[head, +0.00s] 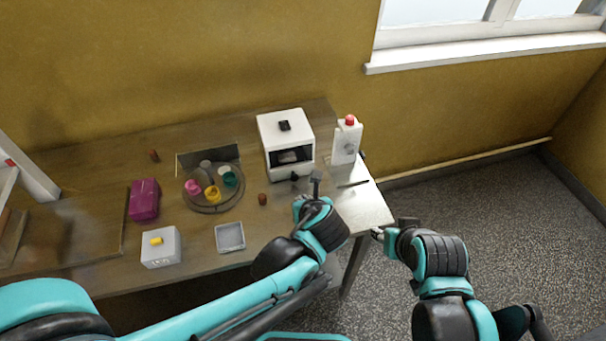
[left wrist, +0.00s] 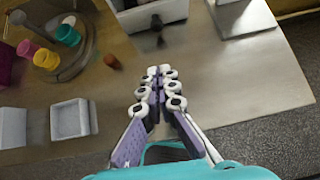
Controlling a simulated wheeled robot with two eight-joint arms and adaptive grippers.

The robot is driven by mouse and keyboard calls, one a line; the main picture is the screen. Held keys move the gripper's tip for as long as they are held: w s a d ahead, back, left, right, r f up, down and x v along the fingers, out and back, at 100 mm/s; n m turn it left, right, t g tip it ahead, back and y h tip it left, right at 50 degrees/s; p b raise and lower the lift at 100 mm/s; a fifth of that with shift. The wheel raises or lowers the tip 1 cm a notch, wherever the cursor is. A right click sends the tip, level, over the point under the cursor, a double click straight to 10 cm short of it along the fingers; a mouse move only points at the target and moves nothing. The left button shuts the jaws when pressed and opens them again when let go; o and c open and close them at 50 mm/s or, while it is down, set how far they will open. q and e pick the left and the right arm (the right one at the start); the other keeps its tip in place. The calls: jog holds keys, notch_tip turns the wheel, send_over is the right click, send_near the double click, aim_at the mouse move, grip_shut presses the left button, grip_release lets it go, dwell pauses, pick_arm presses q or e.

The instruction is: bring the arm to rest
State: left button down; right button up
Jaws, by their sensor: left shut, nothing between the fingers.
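My left gripper (head: 315,190) is over the right part of the table, in front of the white box machine (head: 283,127). In the left wrist view its fingers (left wrist: 160,72) meet at the tips with nothing between them. The machine has a dark front opening with something pale inside, and a dark knob low at its front; its lower part shows in the left wrist view (left wrist: 150,14). My right gripper (head: 380,234) is beyond the table's right front corner, small and partly hidden by its own wrist, so its jaws are unclear.
A round tray (head: 213,209) with several coloured cups stands mid-table. A small brown piece (head: 262,199), a grey square dish (head: 230,237), a grey box with a yellow top (head: 161,247) and a magenta case (head: 144,200) lie around it. A white red-topped unit (head: 346,142) stands at right.

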pick_arm(q)
jog(key=s+a+r+n+h, duration=0.1)
jog(key=s+a+n, duration=0.4)
jog(key=n, duration=1.1)
jog(key=s+a+r+n+g+h, duration=0.1)
jog(key=s+a+n, duration=0.4)
jog(key=a+n, duration=0.5)
jog(key=r+n, duration=0.1)
jog(key=n, duration=0.6)
jog(key=shift+s+a+r+g, duration=0.15)
jog(key=shift+a+r+g, duration=0.1)
jog(key=shift+a+g, duration=0.1)
